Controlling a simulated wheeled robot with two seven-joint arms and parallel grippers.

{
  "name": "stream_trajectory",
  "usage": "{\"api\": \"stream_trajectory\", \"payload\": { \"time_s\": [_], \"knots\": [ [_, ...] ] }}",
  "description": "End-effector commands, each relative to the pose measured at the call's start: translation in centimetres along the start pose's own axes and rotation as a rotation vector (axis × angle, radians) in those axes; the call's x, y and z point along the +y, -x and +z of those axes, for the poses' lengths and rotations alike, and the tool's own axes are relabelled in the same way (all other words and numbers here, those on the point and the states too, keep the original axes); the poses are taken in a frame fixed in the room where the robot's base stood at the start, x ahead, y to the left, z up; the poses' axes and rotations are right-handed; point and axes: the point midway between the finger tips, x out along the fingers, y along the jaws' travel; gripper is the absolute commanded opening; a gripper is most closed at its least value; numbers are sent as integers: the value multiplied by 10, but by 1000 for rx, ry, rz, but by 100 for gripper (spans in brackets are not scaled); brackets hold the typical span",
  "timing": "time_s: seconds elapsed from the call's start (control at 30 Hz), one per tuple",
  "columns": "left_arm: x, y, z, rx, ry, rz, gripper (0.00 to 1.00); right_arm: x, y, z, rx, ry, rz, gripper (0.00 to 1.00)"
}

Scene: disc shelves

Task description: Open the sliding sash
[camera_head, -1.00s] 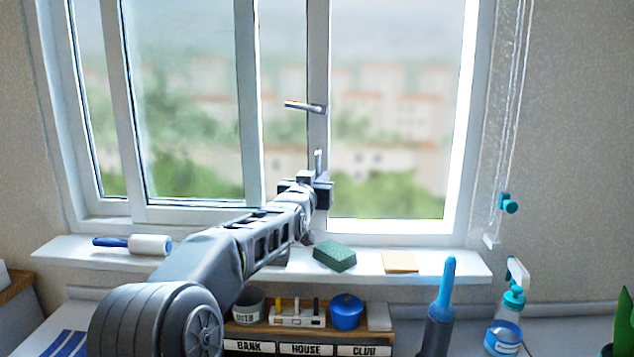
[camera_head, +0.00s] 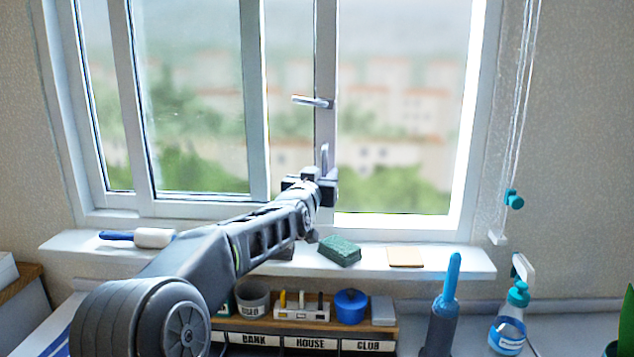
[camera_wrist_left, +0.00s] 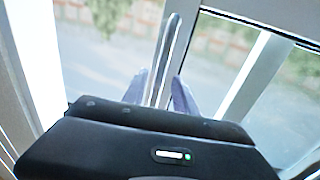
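The window's sliding sash has an upright stile (camera_head: 326,55) near the middle of the head view. A horizontal lever (camera_head: 312,101) sits on this stile, with an upright pull handle (camera_head: 325,157) below it. My left gripper (camera_head: 318,180) is at the pull handle's lower part; the wrist hides its fingers in the head view. In the left wrist view, the handle (camera_wrist_left: 172,45) runs between the two fingers of my left gripper (camera_wrist_left: 162,88), which lie close against both sides. I cannot tell how far the sash stands open. My right gripper is out of view.
A brush (camera_head: 150,238), a green sponge (camera_head: 339,250) and a tan pad (camera_head: 405,256) lie on the sill (camera_head: 460,262). Below are a blue pot (camera_head: 351,306), a blue-handled tool (camera_head: 446,305) and a spray bottle (camera_head: 510,320). Blind cords (camera_head: 520,120) hang at the right.

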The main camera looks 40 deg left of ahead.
Motion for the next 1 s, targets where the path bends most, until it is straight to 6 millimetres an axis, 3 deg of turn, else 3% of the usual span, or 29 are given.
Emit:
{"api": "stream_trajectory", "payload": {
  "time_s": [0.43,1.0],
  "knots": [
    [-1,57,0,-4,4,0,34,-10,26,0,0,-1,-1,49],
    [0,63,2,-3,0,1,34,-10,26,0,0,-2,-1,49]
  ]
}}
